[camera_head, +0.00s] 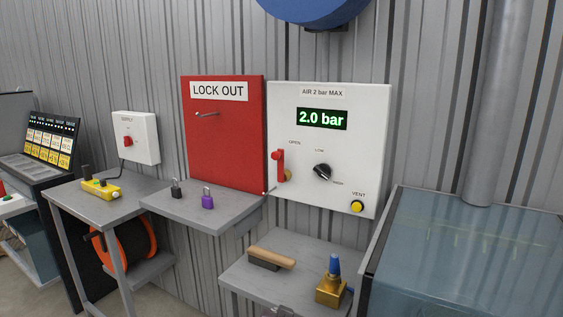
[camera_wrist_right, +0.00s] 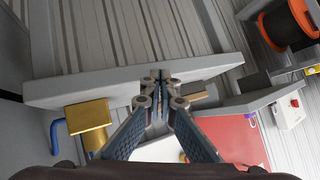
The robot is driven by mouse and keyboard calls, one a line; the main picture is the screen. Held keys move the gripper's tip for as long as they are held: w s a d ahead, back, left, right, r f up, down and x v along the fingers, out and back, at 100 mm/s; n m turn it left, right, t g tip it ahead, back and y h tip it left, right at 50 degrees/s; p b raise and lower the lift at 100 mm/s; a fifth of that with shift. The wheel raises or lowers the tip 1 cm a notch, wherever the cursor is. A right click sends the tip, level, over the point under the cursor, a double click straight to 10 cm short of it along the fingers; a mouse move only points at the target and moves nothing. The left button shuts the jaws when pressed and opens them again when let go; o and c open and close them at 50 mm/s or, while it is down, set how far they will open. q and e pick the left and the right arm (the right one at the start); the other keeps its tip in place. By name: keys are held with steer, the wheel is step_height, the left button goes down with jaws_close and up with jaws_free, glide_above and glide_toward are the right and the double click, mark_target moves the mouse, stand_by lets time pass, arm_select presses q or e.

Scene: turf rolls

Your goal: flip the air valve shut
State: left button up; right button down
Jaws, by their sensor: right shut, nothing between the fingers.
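The white air panel (camera_head: 365,130) hangs on the corrugated wall, with a green display reading 2.0 bar. Its air valve has a red lever (camera_head: 280,165) at the panel's left side, standing upright below a small label that seems to read OPEN. A brass-coloured fitting (camera_head: 288,174) shows beside the lever. My right gripper (camera_wrist_right: 162,78) is shut and empty in the right wrist view. The lever cannot be made out in that view, and I see no contact with it. My left gripper is not in view.
A black knob (camera_head: 322,171) and yellow vent button (camera_head: 357,206) share the panel. The red lockout board (camera_head: 225,150) stands left of it. Below, a grey shelf (camera_head: 240,272) holds a wooden-handled brush (camera_head: 270,259) and a brass block (camera_head: 331,291). A glass-like tank (camera_head: 470,250) stands right.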

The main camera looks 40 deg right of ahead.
steer(key=w+d+r+m+h, duration=0.2)
steer(key=w+d+r+m, duration=0.2)
steer(key=r, duration=0.7)
steer(key=w+d+r+m+t+h, duration=0.1)
steer(key=w+d+r+m+h, duration=0.2)
steer(key=r+m, duration=0.4)
steer(key=w+d+r+m+h, duration=0.3)
steer(key=w+d+r+m, duration=0.1)
steer(key=r, duration=1.1)
steer(key=shift+w+d+m+t, duration=0.4)
steer(key=shift+w+m, duration=0.3)
steer(key=shift+m, duration=0.4)
